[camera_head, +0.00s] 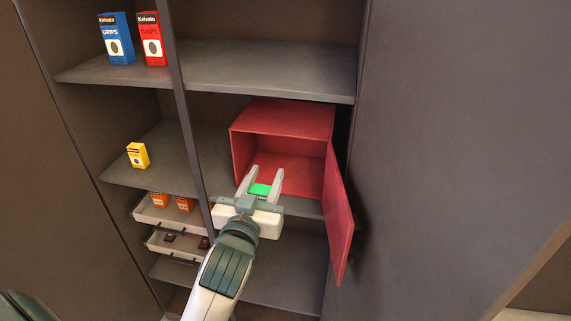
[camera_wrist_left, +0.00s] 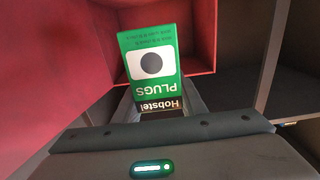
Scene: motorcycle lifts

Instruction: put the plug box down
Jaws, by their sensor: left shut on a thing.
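The plug box (camera_head: 260,189) is green and sits between the fingers of my left gripper (camera_head: 266,170), which is shut on it. In the left wrist view the plug box (camera_wrist_left: 149,88) shows upside down, with "PLUGS" and "Hobstel" lettering and a white panel with a dark dot. The gripper holds it at the open front of a red box-shaped compartment (camera_head: 285,118) on the shelf; I cannot tell how far inside it is. Red walls (camera_wrist_left: 68,75) show behind it in the wrist view. My right gripper is not in view.
The compartment's red door (camera_head: 338,215) hangs open on the right. Its visible interior looks empty. A blue box (camera_head: 117,38) and a red box (camera_head: 152,38) stand on the upper shelf. A yellow box (camera_head: 138,155) stands left of the upright divider. Trays (camera_head: 165,215) hold small items lower left.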

